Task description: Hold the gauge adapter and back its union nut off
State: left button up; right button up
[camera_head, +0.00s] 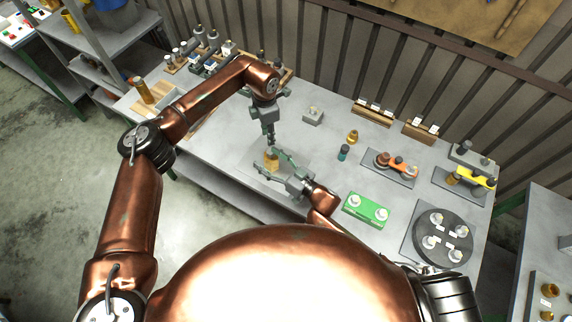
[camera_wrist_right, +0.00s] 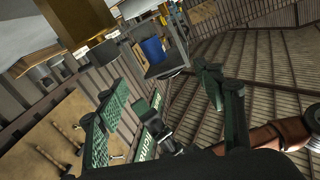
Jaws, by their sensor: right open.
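A brass fitting, apparently the gauge adapter with its union nut (camera_head: 272,162), stands on a pale plate (camera_head: 285,180) near the front edge of the table. My left gripper (camera_head: 271,142) points down just above it, fingers close together; whether they touch or hold its top cannot be told. My right gripper (camera_head: 279,165) reaches in low from the right, its fingers spread apart by the brass fitting. In the right wrist view my right gripper (camera_wrist_right: 160,105) is open with nothing between its pads. A large brass part (camera_wrist_right: 100,52) shows close at upper left there, outside the fingers.
A green block (camera_head: 367,210) with two round pieces lies to the right. A dark round fixture (camera_head: 443,226) stands at the far right. A small dark-green bottle (camera_head: 343,153) and a brass piece (camera_head: 352,136) stand behind. Wooden racks (camera_head: 373,115) line the back.

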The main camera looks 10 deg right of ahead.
aim_at(272, 160)
jog(key=d+f+n+g, duration=0.1)
jog(key=d+f, duration=0.1)
jog(key=w+d+f+n+g+h, duration=0.1)
jog(key=d+f, duration=0.1)
jog(key=f, duration=0.1)
jog(key=w+d+f+n+g, duration=0.1)
jog(key=d+f+g, duration=0.1)
jog(key=d+f, duration=0.1)
jog(key=shift+w+f+n, duration=0.1)
jog(key=shift+f+n, duration=0.1)
jog(key=shift+n, duration=0.2)
jog(key=shift+a+f+g, duration=0.25)
jog(key=shift+a+g, duration=0.05)
jog(key=shift+x, duration=3.6)
jog(key=shift+d+f, duration=0.1)
jog(key=shift+f, duration=0.05)
jog(key=shift+c, duration=0.3)
jog(key=shift+w, duration=0.1)
grip_shut()
